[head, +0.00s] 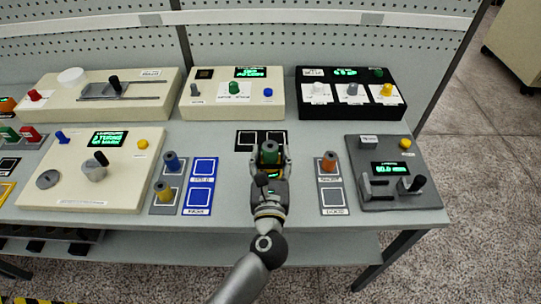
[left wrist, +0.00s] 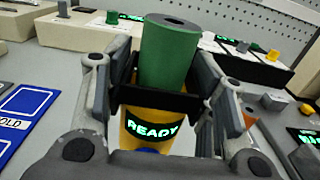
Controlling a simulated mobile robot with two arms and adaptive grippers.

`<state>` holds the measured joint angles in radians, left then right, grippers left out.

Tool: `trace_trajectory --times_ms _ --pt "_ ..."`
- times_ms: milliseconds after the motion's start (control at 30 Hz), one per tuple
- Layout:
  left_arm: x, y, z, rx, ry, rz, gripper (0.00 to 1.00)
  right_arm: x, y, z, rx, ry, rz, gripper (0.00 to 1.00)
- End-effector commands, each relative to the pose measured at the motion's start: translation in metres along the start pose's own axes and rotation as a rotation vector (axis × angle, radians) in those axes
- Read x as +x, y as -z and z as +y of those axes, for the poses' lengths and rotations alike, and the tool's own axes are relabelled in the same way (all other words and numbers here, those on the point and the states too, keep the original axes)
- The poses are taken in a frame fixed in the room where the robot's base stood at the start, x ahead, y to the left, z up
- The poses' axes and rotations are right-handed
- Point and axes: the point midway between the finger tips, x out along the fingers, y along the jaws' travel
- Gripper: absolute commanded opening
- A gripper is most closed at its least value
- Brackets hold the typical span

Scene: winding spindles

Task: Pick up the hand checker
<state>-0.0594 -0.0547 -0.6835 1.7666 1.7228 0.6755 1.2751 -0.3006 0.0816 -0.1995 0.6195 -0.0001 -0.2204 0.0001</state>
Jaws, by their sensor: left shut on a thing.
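The hand checker (left wrist: 150,128) has a yellow body, a lit READY display and a black collar. My left gripper (head: 270,160) is shut on it, with a finger on either side in the left wrist view (left wrist: 165,95). A green cylinder with a hole in its top (left wrist: 170,50) rises upright at the black collar; it also shows in the head view (head: 270,151). I cannot tell whether the cylinder sits in the collar or just behind it. The checker's lower end is hidden by my gripper. My right gripper is not in view.
Black outlined pads (head: 246,140) lie just behind my gripper. An orange spindle (head: 329,162) and a dark grey device (head: 390,197) are to the right. Control boxes (head: 232,98) line the back.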

Motion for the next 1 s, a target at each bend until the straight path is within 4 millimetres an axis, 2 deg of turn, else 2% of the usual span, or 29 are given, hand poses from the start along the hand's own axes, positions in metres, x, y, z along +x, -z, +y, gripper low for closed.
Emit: trace_trajectory --times_ms 33,300,333,600,800,1000 --pt "-0.007 -0.014 0.0 -0.002 0.0 0.001 0.16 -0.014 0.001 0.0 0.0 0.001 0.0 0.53" --pt "-0.045 -0.06 -0.001 -0.002 0.001 0.001 0.16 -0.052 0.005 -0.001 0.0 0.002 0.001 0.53" --pt "-0.054 -0.058 -0.001 -0.002 0.002 0.004 0.16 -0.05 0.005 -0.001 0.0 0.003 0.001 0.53" --pt "-0.109 -0.079 -0.001 0.0 0.001 0.001 0.16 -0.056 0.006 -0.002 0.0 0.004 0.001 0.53" --pt "-0.127 -0.088 -0.001 -0.001 0.0 -0.001 0.16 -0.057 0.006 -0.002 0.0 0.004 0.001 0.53" --pt "-0.131 -0.089 -0.001 0.0 0.0 -0.001 0.16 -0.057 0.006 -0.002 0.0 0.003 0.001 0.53"
